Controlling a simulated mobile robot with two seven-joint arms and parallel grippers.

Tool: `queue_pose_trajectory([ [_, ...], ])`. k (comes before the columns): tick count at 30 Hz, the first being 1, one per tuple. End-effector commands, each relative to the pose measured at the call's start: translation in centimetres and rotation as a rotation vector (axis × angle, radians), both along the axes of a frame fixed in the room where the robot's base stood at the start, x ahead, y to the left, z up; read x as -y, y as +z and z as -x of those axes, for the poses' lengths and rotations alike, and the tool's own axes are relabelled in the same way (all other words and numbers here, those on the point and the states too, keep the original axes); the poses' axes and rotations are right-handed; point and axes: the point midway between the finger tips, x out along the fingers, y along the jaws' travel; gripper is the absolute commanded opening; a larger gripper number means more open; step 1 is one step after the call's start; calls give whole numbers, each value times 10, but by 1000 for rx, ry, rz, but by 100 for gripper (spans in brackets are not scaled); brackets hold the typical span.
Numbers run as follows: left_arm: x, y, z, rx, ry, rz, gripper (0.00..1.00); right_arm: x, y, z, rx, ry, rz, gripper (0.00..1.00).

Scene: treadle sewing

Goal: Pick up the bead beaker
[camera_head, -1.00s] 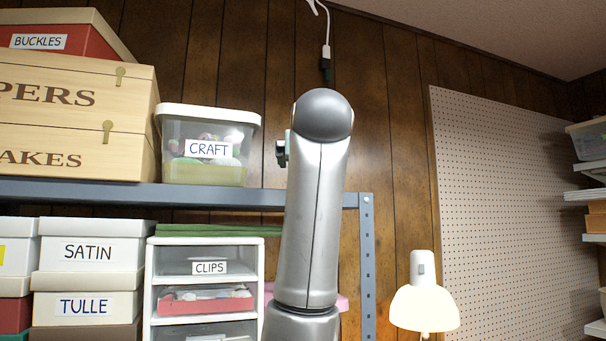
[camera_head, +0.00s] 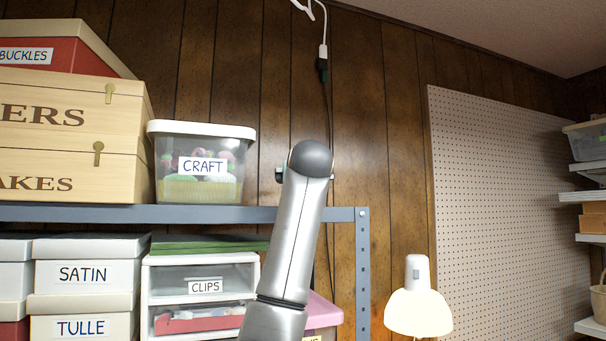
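I see no bead beaker in the head view. A grey arm of mine rises from the bottom centre and ends in a dark rounded joint in front of the shelving. A small dark and teal part shows just left of that joint, and I cannot tell what it is. Neither gripper's fingers can be made out.
A metal shelf (camera_head: 230,214) holds a clear CRAFT bin (camera_head: 226,160) and wooden boxes (camera_head: 60,125). Below are SATIN and TULLE boxes (camera_head: 120,276) and a CLIPS drawer unit (camera_head: 225,274). A lamp (camera_head: 419,310) stands right, before a pegboard (camera_head: 500,200).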

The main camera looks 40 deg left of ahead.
Motion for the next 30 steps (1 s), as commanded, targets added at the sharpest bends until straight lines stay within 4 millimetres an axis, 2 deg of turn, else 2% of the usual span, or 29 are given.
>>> queue_pose_trajectory([
  [8, -2, -1, -2, 1, 0, 1, 99, 0, 0, 0, -1, 0, 0, 0],
  [30, -2, 0, -2, 1, -1, 0, 16, 0, 0, 1, -1, 1, 0, 0],
])
